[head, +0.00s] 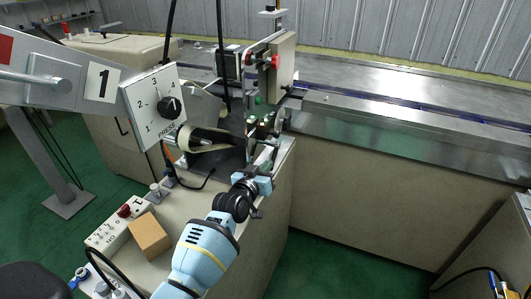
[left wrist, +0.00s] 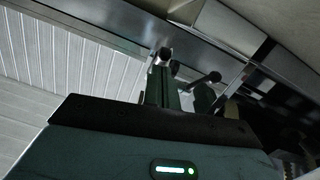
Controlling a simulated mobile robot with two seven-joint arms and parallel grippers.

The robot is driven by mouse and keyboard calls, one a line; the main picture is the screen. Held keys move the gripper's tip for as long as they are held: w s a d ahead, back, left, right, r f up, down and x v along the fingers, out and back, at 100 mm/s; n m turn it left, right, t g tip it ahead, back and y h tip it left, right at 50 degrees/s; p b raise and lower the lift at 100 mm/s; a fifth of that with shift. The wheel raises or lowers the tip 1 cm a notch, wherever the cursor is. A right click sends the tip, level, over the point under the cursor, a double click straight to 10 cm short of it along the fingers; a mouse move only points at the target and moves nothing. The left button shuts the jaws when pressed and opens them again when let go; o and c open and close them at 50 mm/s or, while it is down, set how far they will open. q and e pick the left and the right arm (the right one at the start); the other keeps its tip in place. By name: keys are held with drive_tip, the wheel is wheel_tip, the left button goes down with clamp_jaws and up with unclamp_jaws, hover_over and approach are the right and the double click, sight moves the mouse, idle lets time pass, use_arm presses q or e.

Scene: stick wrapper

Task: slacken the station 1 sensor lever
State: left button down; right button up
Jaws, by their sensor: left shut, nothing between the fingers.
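My left gripper (head: 263,155) reaches up from the front into the mechanism of the station marked 1. Its fingers are shut and hold nothing. In the left wrist view the shut fingers (left wrist: 163,85) point away from the camera. A small round dark-ended part (left wrist: 166,54) shows at their tips; I cannot tell whether they touch it. A dark lever-like rod with a rounded end (left wrist: 213,77) stands to their right. I cannot tell which part is the sensor lever, and its setting is not readable. My right gripper is not in view.
The station 1 panel (head: 156,104) with its black dial is at the left. A metal bracket with red knobs (head: 275,62) rises behind the gripper. A cardboard box (head: 149,236) and a switch box (head: 108,230) sit on the cabinet. A steel conveyor (head: 420,125) runs right.

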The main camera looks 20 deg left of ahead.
use_arm(q)
drive_tip(key=s, duration=0.4)
drive_tip(key=s+p, duration=0.1)
drive_tip(key=s, duration=0.1)
drive_tip(key=shift+s+a+r, duration=0.25)
drive_tip(key=shift+a+r, duration=0.05)
drive_tip(key=shift+r, duration=0.05)
drive_tip(key=shift+s, duration=0.65)
drive_tip(key=shift+w+a, duration=0.1)
drive_tip(key=shift+a, duration=0.05)
